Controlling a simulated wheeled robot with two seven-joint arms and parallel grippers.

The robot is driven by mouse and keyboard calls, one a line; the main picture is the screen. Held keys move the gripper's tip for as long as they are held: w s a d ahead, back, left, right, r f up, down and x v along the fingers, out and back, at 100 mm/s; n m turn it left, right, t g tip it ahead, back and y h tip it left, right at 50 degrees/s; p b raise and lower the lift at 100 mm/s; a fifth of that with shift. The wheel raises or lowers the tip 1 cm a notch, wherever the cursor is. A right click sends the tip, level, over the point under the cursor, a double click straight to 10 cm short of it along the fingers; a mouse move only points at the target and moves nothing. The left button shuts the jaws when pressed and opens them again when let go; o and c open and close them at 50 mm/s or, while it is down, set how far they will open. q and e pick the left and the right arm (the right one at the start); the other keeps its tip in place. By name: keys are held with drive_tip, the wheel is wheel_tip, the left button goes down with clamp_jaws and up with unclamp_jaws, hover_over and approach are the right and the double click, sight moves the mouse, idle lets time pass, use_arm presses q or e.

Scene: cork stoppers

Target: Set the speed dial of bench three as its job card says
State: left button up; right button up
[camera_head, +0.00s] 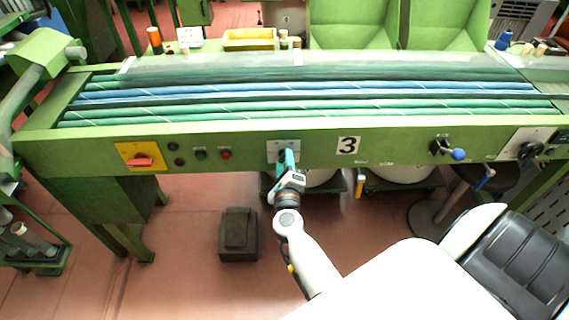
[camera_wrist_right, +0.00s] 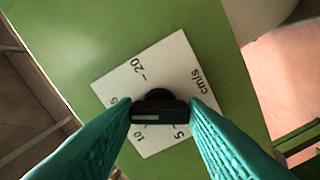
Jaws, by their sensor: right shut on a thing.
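Bench three is the green machine with a white plate reading "3" (camera_head: 348,145) on its front rail. Its speed dial has a white scale plate (camera_head: 273,147), which also shows in the right wrist view (camera_wrist_right: 165,62). The scale reads "cm/s", with 20, 10 and 5 legible and another number partly hidden. My right gripper (camera_wrist_right: 160,109) is shut on the black dial knob (camera_wrist_right: 160,98), one teal finger on each side. A pale mark on the knob's bar lies toward its left end; its exact reading is unclear. A small white card (camera_head: 189,33) stands on the bench top, its writing unreadable. My left gripper is not in view.
Left of the dial are a red switch on a yellow plate (camera_head: 142,156) and small buttons (camera_head: 201,154). To the right are a blue-knobbed lever (camera_head: 458,154) and a black knob (camera_head: 529,150). A dark block (camera_head: 238,235) stands on the open floor below.

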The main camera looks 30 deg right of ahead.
drive_tip(key=shift+f, duration=0.15)
drive_tip(key=o, duration=1)
drive_tip(key=v, duration=0.7)
drive_tip(key=shift+s, duration=0.3)
drive_tip(key=shift+a, duration=0.2)
